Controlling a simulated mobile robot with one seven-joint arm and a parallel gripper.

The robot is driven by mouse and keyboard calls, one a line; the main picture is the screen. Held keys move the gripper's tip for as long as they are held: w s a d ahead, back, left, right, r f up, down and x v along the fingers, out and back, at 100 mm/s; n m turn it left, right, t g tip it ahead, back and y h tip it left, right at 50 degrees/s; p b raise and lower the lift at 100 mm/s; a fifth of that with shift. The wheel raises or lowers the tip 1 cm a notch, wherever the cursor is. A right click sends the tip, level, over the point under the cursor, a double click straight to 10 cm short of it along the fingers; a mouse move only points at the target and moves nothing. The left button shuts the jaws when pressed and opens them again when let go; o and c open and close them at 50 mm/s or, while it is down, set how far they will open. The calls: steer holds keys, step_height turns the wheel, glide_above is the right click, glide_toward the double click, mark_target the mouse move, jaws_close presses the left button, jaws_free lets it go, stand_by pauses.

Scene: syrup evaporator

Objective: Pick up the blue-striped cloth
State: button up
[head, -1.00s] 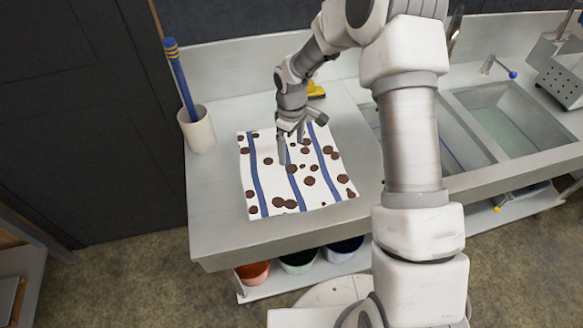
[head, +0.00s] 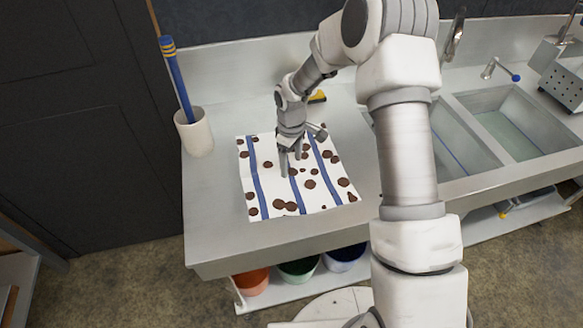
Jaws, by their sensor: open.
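The blue-striped cloth (head: 270,190) lies flat on the steel counter. It is white with blue stripes and several dark brown round spots. My gripper (head: 291,168) points down over the upper middle of the cloth, with its fingers apart and nothing between them. The fingertips look very close to the cloth, but I cannot tell whether they touch it. My gripper hides a small part of the cloth's upper middle.
A white cup (head: 195,131) with a blue-and-yellow-handled tool (head: 178,80) stands at the counter's left edge. A yellow item (head: 317,97) lies behind my gripper. Sink basins (head: 510,120) are at right. Buckets (head: 299,267) sit below. The counter (head: 225,240) in front is clear.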

steer(key=shift+s+f, duration=0.1)
steer(key=shift+f, duration=0.05)
jaws_close()
stand_by(0.4)
step_height(320, 180, up, 12)
steer(key=p, duration=0.7)
steer(key=shift+r+p, duration=0.2)
steer(key=shift+p, duration=0.1)
step_height(320, 180, up, 18)
steer(key=p, duration=0.6)
steer(key=shift+f, duration=0.1)
